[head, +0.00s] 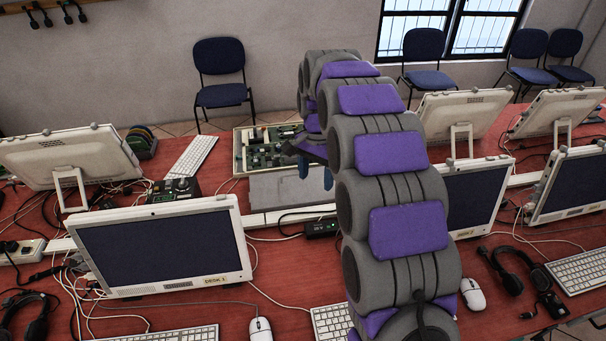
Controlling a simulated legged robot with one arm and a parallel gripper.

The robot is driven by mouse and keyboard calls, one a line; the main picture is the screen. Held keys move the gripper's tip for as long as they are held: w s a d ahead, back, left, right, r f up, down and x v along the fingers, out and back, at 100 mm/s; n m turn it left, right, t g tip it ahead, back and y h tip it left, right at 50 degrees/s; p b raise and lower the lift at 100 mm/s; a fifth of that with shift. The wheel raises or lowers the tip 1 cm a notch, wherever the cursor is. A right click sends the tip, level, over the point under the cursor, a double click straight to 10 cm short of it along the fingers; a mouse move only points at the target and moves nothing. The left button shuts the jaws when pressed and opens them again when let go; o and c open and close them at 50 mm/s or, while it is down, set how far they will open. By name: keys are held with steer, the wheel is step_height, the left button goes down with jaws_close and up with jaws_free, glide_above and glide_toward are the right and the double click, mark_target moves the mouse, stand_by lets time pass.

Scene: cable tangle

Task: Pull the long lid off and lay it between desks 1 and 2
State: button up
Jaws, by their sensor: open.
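My gripper (316,172) is open above the middle of the red table, near the front edge of an open tray with green circuit boards (270,152). Its dark blue fingertips point down, and nothing shows between them. A flat grey panel (283,190) lies just below and in front of the gripper; I cannot tell whether they touch. A long white trunking strip (262,219) runs along the table's middle, partly hidden by monitors and my arm. I cannot tell which piece is the long lid. The front left monitor (160,246) bears a desk label.
My arm hides the table's centre right. Monitors stand on both sides, including a back left one (72,158) and a front right one (478,195). A black box (321,228), loose cables, keyboards and headsets clutter the red table (285,270).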

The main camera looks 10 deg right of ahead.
steer(key=w+a+f+m+p, duration=0.1)
steer(key=w+a+f+m, duration=0.15)
steer(key=w, duration=0.35)
steer(key=w+a+f+m+p, duration=0.1)
steer(key=w+f, duration=0.3)
steer(key=w, duration=0.2)
steer(key=m+b, duration=0.5)
glide_above(300, 213)
steer(key=shift+t, duration=0.4)
step_height(300, 213, down, 20)
steer(key=shift+a+f, duration=0.1)
steer(key=shift+a, duration=0.05)
steer(key=f, duration=0.2)
steer(key=f+b, duration=0.1)
steer(key=f, duration=0.2)
steer(key=f+b, duration=0.1)
steer(key=f, duration=0.1)
steer(key=shift+d+f, duration=0.15)
steer(key=shift+d, duration=0.2)
steer(key=shift+a+f, duration=0.2)
steer(key=shift+f, duration=0.25)
